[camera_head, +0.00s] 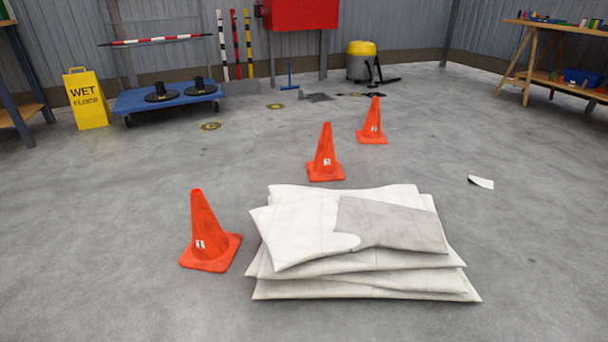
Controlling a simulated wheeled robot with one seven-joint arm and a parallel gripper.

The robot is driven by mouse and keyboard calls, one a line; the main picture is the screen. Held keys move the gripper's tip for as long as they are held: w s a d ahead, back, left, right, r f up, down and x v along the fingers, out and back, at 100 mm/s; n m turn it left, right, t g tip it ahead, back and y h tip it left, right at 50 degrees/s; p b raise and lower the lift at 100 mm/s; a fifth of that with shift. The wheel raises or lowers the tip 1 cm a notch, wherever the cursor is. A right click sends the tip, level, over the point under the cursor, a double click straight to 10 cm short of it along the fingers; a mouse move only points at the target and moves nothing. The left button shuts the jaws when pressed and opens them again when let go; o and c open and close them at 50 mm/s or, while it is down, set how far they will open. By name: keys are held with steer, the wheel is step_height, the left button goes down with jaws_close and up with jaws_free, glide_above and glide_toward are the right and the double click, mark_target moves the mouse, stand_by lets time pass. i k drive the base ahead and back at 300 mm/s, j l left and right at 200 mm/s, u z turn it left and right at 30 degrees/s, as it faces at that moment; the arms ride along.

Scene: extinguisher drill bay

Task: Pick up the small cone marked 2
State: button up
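Three orange cones stand upright on the grey floor. The near left cone (205,232) has a white label that reads 1. The middle cone (326,148) stands just behind the pile of sheets, with a small label that looks like 3. The farthest cone (373,117) stands behind and to the right of it, and its small label looks like 2, though it is hard to read. My gripper is not in view.
A pile of folded white sheets (350,265) lies in front. A paper scrap (481,182) is at right. A blue flat cart (135,100), yellow wet floor sign (86,98), yellow-topped vacuum (361,62) and wooden workbench (545,58) stand farther back. Floor right of the cones is mostly clear.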

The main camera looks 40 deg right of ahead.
mark_target(371, 133)
steer(key=z, duration=1.4)
